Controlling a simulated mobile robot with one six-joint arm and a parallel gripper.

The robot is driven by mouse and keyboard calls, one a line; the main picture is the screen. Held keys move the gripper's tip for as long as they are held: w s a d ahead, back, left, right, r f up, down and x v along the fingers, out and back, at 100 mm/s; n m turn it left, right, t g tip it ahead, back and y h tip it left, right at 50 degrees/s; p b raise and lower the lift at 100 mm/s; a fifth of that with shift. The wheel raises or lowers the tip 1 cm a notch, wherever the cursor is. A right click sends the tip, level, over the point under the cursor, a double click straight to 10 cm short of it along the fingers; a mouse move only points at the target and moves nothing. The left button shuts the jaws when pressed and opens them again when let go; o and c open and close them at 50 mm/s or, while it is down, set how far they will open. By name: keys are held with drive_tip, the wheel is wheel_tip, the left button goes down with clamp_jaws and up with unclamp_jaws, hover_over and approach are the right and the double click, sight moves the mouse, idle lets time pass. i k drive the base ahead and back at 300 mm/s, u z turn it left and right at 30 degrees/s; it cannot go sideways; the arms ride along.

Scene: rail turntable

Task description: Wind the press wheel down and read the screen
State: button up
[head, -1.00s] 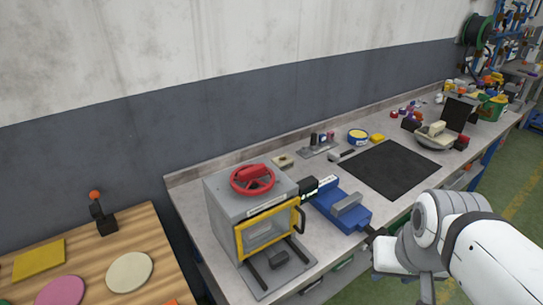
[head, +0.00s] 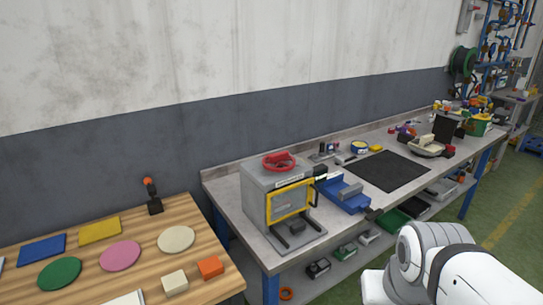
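The press is a grey box (head: 257,199) with a yellow-framed front (head: 291,203), standing at the near left end of the grey workbench. A red wheel (head: 278,162) lies flat on its top. A small black block (head: 298,227) sits low at the press front. A small dark screen-like part (head: 320,171) shows at the press's right; I cannot read anything on it. My arm shows at the lower right, well apart from the press. My gripper is outside the picture.
A blue vise-like tool (head: 342,195) lies right of the press, then a black mat (head: 388,171). Green floor (head: 507,235) is open at right.

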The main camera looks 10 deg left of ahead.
sight(277, 158)
drive_tip(key=u, duration=0.1)
drive_tip(key=i, duration=1)
drive_tip(key=u, duration=0.05)
